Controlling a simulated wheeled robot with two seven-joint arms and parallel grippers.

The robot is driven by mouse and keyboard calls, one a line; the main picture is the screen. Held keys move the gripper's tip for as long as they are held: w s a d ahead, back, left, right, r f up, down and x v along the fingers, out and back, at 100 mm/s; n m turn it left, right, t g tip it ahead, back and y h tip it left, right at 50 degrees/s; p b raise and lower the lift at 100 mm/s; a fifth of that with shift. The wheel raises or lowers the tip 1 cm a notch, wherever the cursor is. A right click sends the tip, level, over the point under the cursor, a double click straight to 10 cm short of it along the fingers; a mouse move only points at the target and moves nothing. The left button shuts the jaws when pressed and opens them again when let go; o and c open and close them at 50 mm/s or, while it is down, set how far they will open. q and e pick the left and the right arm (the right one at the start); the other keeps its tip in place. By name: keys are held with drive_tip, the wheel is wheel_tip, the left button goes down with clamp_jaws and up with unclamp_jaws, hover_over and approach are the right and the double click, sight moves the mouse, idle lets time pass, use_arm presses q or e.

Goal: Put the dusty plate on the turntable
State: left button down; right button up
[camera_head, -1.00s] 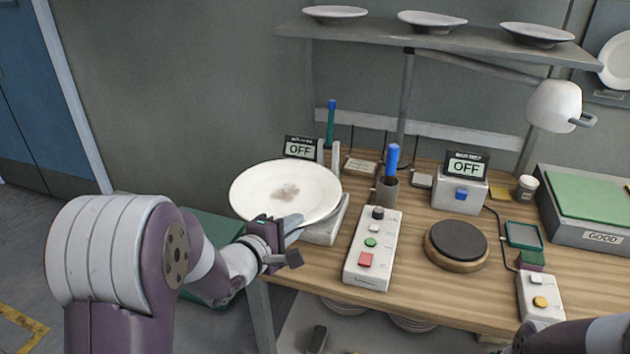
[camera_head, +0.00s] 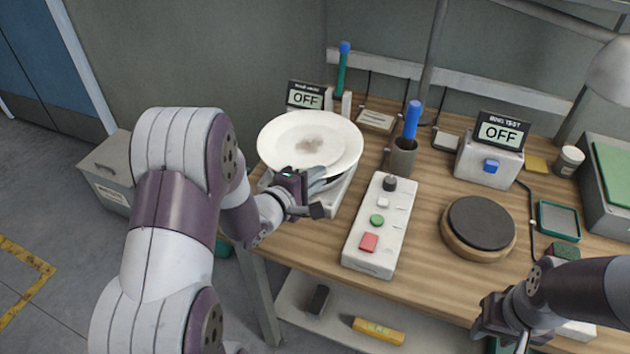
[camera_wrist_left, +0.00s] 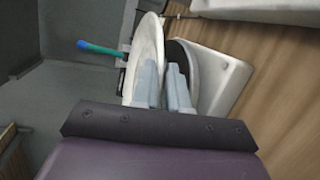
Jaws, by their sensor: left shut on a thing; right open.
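The white plate (camera_head: 290,157) has a grey-brown dusty smudge near its middle. My left gripper (camera_head: 315,183) is shut on its near right rim and holds it face up, tilted, above a white device (camera_head: 343,197). In the left wrist view the plate (camera_wrist_left: 146,52) is seen nearly edge-on by the fingers (camera_wrist_left: 163,88); a dark round pad (camera_wrist_left: 181,62) lies close by on the device. The round turntable (camera_head: 480,223), with a black top and wooden rim, stands bare on the table. My right gripper (camera_head: 490,328) is open at the table's front right, partly cut off.
A white button box (camera_head: 377,236) stands between the plate and the turntable. Behind are a cup (camera_head: 402,158) with a blue-handled tool and a box (camera_head: 488,160) with an OFF display. A green-framed tray (camera_head: 558,221) lies right of the turntable.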

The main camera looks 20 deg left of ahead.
use_arm(q)
drive_tip(key=shift+f, duration=0.55)
drive_tip(key=shift+s+r, duration=0.15)
drive_tip(key=c, duration=1.5)
unclamp_jaws()
drive_tip(key=shift+f, duration=0.25)
drive_tip(key=o, duration=0.4)
drive_tip(key=shift+c, duration=0.2)
drive_tip(key=shift+r, duration=0.1)
